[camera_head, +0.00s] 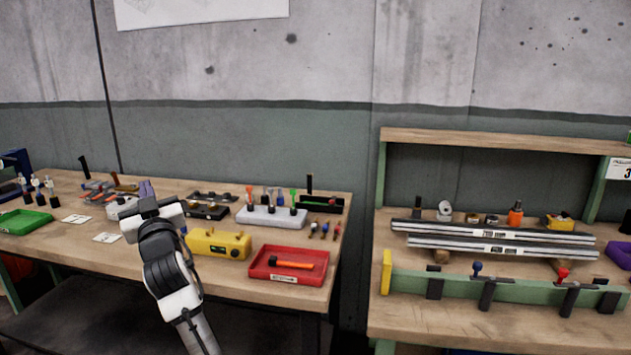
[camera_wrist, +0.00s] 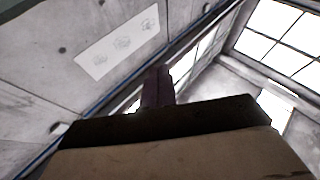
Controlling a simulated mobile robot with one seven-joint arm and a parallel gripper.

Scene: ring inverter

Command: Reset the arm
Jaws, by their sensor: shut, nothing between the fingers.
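My arm rises from the bottom of the head view in front of the left workbench. My gripper (camera_head: 147,189) is at its upper end, above the bench and pointing up. Its fingers are together and hold nothing. In the wrist view my gripper (camera_wrist: 158,86) shows dark and closed against the wall and windows. No object is near the fingertips there.
The left workbench (camera_head: 225,280) carries a red tray (camera_head: 262,272), a yellow block (camera_head: 218,244), a white tool holder (camera_head: 270,217) and a green tray (camera_head: 24,221). A right bench (camera_head: 450,322) with metal rails (camera_head: 490,246) stands across a gap.

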